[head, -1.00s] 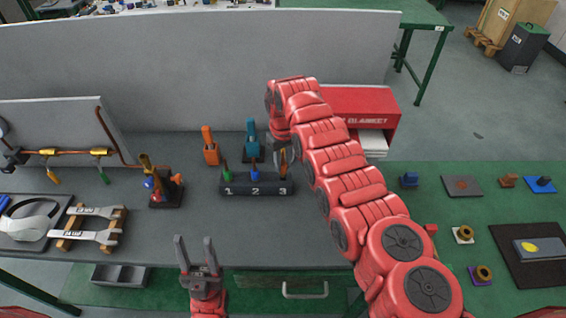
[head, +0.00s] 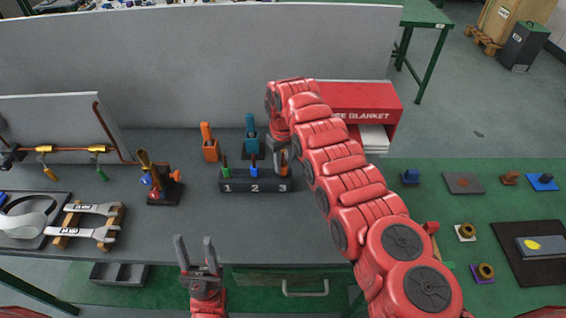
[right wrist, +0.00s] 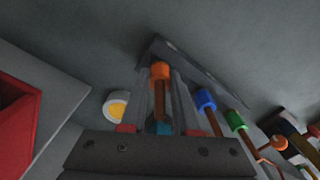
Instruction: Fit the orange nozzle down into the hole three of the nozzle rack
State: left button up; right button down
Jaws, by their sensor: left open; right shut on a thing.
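The black nozzle rack (head: 238,186) stands on the grey bench with its numbers 1, 2 and 3 facing me. A green nozzle (head: 225,169) stands at hole one and a blue nozzle (head: 254,168) at hole two. My right gripper (head: 281,154) comes from above and is shut on the orange nozzle (head: 284,161) over hole three. In the right wrist view the orange nozzle (right wrist: 160,71) sits between the fingertips, against the rack (right wrist: 182,58). Whether its tip is inside the hole is hidden. My left gripper (head: 196,256) is open and empty near the bench's front edge.
An orange tool (head: 209,146) and a blue tool (head: 251,136) stand behind the rack. A stand with tools (head: 162,186) and wrenches on a wooden holder (head: 92,222) are to the left. A red fire blanket box (head: 365,104) is behind my right arm.

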jog(key=shift+f+b, duration=0.45)
jog(key=shift+f, duration=0.15)
jog(key=c, duration=0.6)
grip_release()
jog(key=shift+r, duration=0.1)
notch_tip(320, 180, up, 8)
jog(key=shift+r+b, duration=0.25)
jog(key=shift+b, duration=1)
notch_tip(320, 180, up, 3)
jog(key=shift+a+r+p, duration=0.1)
jog(key=shift+a+p, duration=0.05)
jog(key=shift+p, duration=0.4)
jog(key=shift+r+p, duration=2.8)
jog(key=shift+r, duration=0.05)
jog(key=shift+d+r, duration=0.1)
jog(key=shift+d, duration=0.1)
